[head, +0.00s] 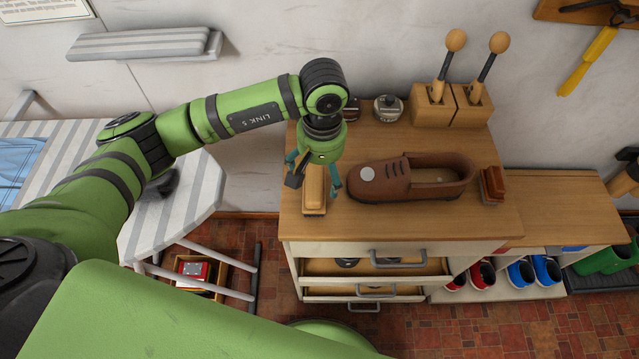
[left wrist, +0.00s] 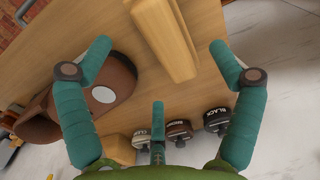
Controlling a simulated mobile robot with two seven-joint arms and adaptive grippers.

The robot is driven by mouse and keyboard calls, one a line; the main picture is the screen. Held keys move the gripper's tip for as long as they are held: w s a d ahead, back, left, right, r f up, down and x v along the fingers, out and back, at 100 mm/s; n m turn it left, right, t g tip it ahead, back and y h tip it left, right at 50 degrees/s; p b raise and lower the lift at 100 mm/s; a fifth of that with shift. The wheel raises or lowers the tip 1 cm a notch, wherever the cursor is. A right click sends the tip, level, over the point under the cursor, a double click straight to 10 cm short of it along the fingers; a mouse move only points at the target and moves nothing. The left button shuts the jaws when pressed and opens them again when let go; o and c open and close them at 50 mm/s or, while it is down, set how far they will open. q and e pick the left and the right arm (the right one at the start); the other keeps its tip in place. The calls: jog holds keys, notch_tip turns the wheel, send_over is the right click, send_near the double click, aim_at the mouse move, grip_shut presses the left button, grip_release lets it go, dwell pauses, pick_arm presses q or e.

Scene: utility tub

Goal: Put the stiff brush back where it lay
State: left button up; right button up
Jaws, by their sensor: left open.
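A light wooden brush (head: 314,190) with pale bristles, which I take for the stiff brush, rests on the left part of the cabinet top (head: 400,222). My left gripper (head: 315,175) is open above it, with its teal fingers to either side of the brush in the head view. In the left wrist view the brush's wooden back (left wrist: 164,40) lies beyond the spread fingers (left wrist: 160,58), and no finger is seen closed on it. A smaller reddish-brown brush (head: 493,185) stands at the right of the top. My right gripper is not in view.
A brown shoe (head: 385,182) lies just right of the light brush. Polish tins (head: 388,108) and a wooden block holder (head: 450,106) with two round-headed sticks stand along the back. The drawer (head: 345,268) below is partly open. An ironing board (head: 200,190) is at left.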

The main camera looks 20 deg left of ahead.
aim_at(321, 182)
pick_arm(q)
notch_tip(321, 182, up, 6)
jog(key=b, duration=0.1)
